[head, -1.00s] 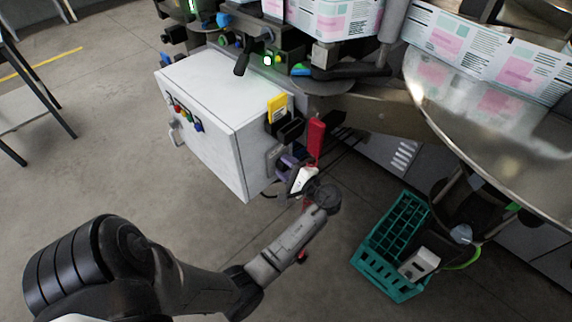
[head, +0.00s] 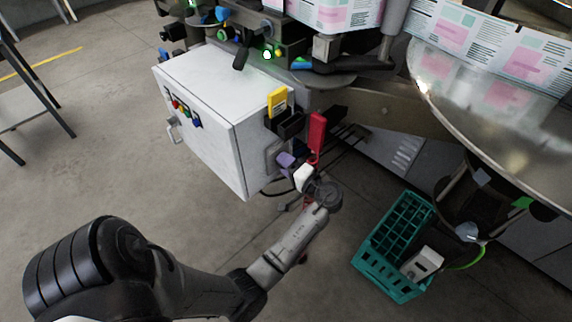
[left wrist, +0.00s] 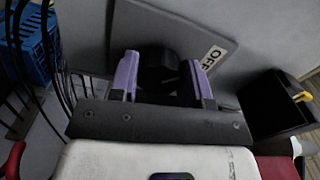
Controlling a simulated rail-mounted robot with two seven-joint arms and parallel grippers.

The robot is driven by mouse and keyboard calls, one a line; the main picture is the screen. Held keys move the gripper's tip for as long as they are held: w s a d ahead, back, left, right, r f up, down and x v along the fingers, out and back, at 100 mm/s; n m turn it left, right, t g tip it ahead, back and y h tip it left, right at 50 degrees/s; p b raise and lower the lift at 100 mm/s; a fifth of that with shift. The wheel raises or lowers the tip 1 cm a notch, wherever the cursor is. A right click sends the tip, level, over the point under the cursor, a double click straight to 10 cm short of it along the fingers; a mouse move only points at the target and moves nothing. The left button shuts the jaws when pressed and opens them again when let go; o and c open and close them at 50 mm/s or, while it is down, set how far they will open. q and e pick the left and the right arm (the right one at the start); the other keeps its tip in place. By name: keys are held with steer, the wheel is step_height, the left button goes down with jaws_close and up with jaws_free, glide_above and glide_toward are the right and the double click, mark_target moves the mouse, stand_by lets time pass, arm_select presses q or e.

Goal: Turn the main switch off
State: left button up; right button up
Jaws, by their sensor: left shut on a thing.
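The main switch's black knob (left wrist: 158,62) sits on a grey plate (left wrist: 170,25) on the side of the white cabinet (head: 215,88). A white OFF label (left wrist: 214,58) lies to the right of the knob in the left wrist view. My left gripper (head: 285,160) has its purple fingers at the switch plate. In the left wrist view the fingers (left wrist: 162,70) are shut on the knob, one on each side. The knob is hidden behind the gripper in the head view. My right gripper is not in view.
A black holder (head: 287,124) with a yellow-handled item (head: 278,102) and a red part (head: 316,133) are close above the gripper. Dark cables hang beside it. A teal crate (head: 372,262) stands on the floor to the right. Floor in front of the cabinet is clear.

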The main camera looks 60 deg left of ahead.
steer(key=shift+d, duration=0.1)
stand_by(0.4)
arm_select(q)
steer(key=o, duration=0.9)
